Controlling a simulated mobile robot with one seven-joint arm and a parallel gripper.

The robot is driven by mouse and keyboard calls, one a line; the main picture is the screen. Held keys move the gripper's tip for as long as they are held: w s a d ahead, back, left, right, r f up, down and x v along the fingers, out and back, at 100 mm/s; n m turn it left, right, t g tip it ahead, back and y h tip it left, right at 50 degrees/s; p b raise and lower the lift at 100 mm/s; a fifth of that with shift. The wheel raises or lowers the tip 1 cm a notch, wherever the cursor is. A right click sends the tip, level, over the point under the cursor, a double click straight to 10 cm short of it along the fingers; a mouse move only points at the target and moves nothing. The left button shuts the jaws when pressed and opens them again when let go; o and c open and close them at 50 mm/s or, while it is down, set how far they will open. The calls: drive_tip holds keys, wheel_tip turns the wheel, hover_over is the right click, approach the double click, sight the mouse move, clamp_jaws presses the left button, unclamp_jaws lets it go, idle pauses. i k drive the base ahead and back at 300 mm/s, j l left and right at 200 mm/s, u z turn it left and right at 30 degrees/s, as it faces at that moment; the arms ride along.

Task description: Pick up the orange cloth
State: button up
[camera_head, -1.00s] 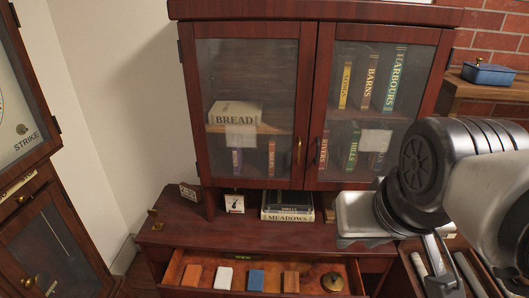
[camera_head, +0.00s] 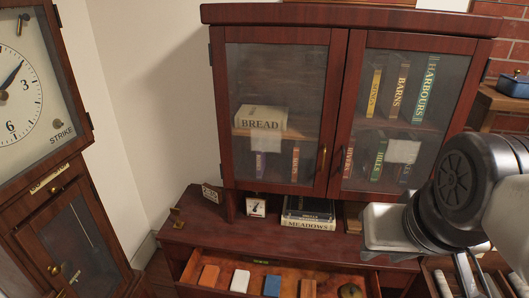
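In the open drawer (camera_head: 262,260) at the bottom of the head view lies a small flat orange piece (camera_head: 208,275), leftmost in a row. It looks like the orange cloth, but at this size I cannot tell its material. A white piece (camera_head: 240,281), a blue piece (camera_head: 272,286) and a brownish-orange piece (camera_head: 307,289) lie to its right. My arm comes in from the right edge, well right of the orange piece and apart from it. I cannot make out my gripper's fingertips or whether they hold anything.
A glass-doored cabinet (camera_head: 337,110) with books stands above the drawer. Stacked books (camera_head: 308,214) and a small dial (camera_head: 256,207) stand on the ledge. A round brass-coloured thing (camera_head: 350,291) lies in the drawer. A tall clock (camera_head: 45,180) stands left; a brick wall is behind right.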

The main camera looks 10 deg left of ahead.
sight(209, 274)
drive_tip(key=j+u, duration=0.15)
drive_tip(key=j, duration=0.25)
drive_tip(key=i+j+u, duration=0.1)
drive_tip(key=j, duration=0.25)
drive_tip(key=i+j+u, duration=0.15)
drive_tip(key=j, duration=0.2)
drive_tip(key=j+u, duration=0.15)
drive_tip(key=j, duration=0.25)
drive_tip(key=i, duration=0.05)
